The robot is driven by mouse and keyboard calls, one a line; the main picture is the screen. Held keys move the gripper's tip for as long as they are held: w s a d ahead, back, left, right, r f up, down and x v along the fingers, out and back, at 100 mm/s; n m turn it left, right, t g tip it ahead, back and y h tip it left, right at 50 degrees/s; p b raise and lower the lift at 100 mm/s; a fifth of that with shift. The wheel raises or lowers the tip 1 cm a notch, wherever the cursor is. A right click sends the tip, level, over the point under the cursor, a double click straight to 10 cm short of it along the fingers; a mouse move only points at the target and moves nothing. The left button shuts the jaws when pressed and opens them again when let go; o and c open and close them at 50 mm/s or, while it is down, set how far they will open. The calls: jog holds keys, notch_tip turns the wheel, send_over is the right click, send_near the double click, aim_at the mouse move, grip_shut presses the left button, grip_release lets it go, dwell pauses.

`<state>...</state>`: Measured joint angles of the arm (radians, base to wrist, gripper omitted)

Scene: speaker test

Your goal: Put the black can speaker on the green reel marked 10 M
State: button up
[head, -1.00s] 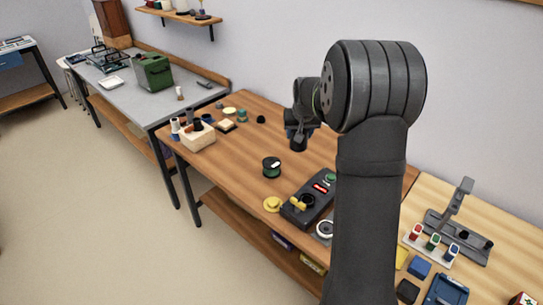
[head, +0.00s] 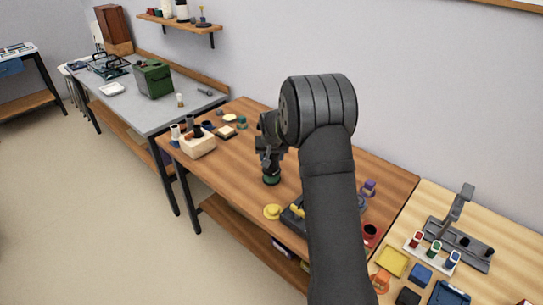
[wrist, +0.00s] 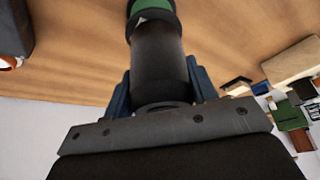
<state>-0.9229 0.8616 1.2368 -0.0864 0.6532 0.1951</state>
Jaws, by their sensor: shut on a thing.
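The black can speaker (wrist: 158,62) is between my gripper's two blue-grey fingers in the wrist view. My gripper (head: 268,156) is shut on it. In the head view the can (head: 271,169) hangs upright, directly over the green reel (head: 271,180) on the wooden bench. The reel also shows at the far end of the can in the wrist view (wrist: 150,6), with a small pale mark at its edge. The can covers most of the reel's top, and no lettering is readable. I cannot tell whether can and reel touch or a small gap is left.
A yellow round piece (head: 272,212) lies just in front of the reel, and a dark box (head: 291,218) stands right of it, partly behind my arm. A pale wooden block (head: 198,146) with dark pieces stands at the left. Bench left of the reel is clear.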

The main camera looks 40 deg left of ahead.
jog(key=shift+f, duration=0.1)
jog(key=o, duration=1.1)
jog(key=shift+o, duration=0.2)
jog(key=shift+r, duration=0.2)
jog(key=v, duration=1.2)
jog(key=shift+f, duration=0.1)
